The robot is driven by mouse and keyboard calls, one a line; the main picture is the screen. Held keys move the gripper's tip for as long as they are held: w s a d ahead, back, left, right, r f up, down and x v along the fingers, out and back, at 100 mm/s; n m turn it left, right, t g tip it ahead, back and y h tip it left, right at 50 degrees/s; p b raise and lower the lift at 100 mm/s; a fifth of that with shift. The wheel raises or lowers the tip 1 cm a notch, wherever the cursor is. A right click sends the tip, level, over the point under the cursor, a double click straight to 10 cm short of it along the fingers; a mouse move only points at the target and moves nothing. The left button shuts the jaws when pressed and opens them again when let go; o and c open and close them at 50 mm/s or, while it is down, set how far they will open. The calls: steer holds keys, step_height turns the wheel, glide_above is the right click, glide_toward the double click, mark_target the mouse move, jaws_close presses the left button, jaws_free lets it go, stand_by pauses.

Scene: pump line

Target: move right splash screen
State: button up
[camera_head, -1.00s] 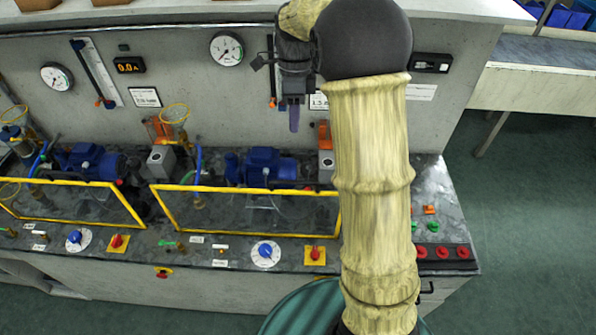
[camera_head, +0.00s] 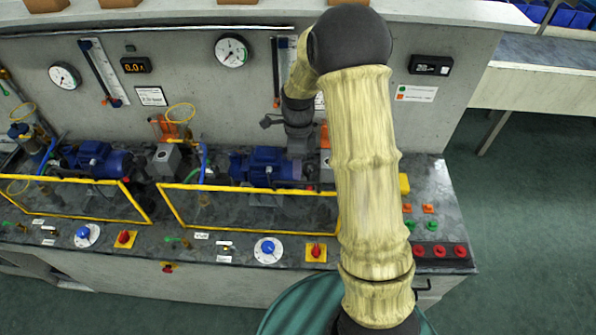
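The right splash screen (camera_head: 250,188) is a clear panel in a yellow frame. It stands across the front of the right pump, and my arm hides its right end. The left splash screen (camera_head: 75,181) is a like panel in front of the left pump. My gripper (camera_head: 297,157) hangs behind the right screen's top bar, beside the right end of the blue right pump (camera_head: 257,164). Its fingers are too small and dark to tell open from shut. I cannot tell whether it touches the screen or pump.
Blue dials (camera_head: 268,248) and red knobs on yellow plates (camera_head: 316,251) line the bench front. Red buttons (camera_head: 440,250) sit at the right end. Gauges (camera_head: 232,51) and a thin rail are on the back wall. Open floor (camera_head: 530,230) lies to the right.

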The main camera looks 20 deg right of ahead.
steer(key=shift+s+a+f+p, duration=0.15)
steer(key=shift+f+p, duration=0.1)
steer(key=shift+f, duration=0.7)
steer(key=shift+s+d+f+p, duration=0.1)
steer(key=shift+s+f+p, duration=0.1)
steer(key=shift+f, duration=0.75)
steer(key=shift+a, duration=0.1)
